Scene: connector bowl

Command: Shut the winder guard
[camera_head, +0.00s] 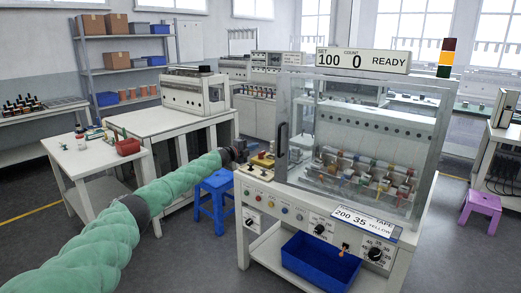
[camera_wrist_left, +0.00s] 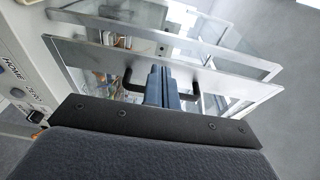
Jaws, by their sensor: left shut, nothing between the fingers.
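The winder guard (camera_head: 370,150) is a clear pane in a grey frame at the front of the winder. Its black handle (camera_head: 282,142) stands upright at the left edge; how far the guard is open I cannot tell. My left gripper (camera_head: 244,151) is shut and empty, left of the handle and apart from it in the head view. In the left wrist view the shut fingers (camera_wrist_left: 162,84) line up between the two ends of the handle (camera_wrist_left: 132,81), in front of the guard's frame (camera_wrist_left: 230,85); contact cannot be told. My right gripper is not in view.
A blue bin (camera_head: 318,262) sits below. A blue stool (camera_head: 213,195) stands behind my left arm. A sign reading READY (camera_head: 362,60) tops the winder.

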